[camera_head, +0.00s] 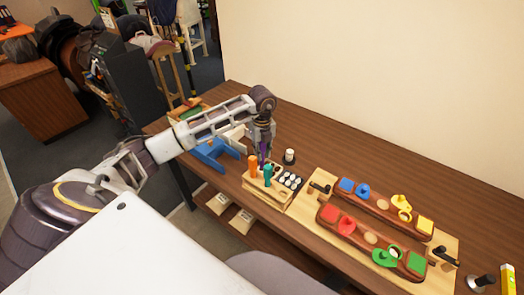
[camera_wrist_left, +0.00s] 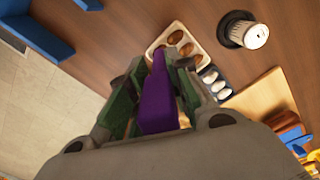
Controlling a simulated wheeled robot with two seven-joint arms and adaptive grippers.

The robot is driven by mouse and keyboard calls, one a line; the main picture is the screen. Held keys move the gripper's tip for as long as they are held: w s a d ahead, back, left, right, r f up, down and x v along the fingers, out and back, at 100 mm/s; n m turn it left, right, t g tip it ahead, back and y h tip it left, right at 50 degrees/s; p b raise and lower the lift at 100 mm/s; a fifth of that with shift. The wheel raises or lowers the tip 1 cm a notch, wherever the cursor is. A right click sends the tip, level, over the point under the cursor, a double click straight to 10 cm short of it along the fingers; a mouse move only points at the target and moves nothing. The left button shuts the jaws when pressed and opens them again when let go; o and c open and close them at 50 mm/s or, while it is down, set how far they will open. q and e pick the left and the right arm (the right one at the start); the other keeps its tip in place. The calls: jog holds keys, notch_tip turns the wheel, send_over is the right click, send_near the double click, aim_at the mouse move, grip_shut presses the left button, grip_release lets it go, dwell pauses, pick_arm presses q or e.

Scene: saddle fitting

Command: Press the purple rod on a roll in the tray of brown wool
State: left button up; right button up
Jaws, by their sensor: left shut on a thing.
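My left gripper (camera_head: 263,148) is shut on the purple rod (camera_wrist_left: 158,100), which lies between its fingers in the left wrist view. The rod also shows as a thin dark purple piece under the gripper in the head view. Beyond the rod tip, the pale tray with rolls of brown wool (camera_wrist_left: 152,50) shows in the left wrist view; the gripper and rod cover part of it. I cannot tell whether the rod tip touches a roll. My right gripper is not in view.
An orange rod (camera_head: 253,166) and a teal rod (camera_head: 267,176) stand in a wooden holder. White rolls (camera_head: 290,180) lie in a dark tray beside it. A white cylinder on a black base (camera_head: 289,156) stands behind. Blue stand (camera_head: 215,155) is left; wooden board (camera_head: 310,215) is right.

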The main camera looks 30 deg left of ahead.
pick_arm(q)
jog(key=shift+f, duration=0.3)
dwell(0.5)
jog(key=shift+f+b, duration=0.25)
jog(key=shift+b, duration=0.1)
jog(key=shift+f, duration=0.15)
dwell(1.6)
jog(key=shift+r+p, duration=0.3)
jog(key=shift+r, duration=0.2)
jog(key=shift+r+p, duration=1.8)
jog(key=shift+r, duration=1.25)
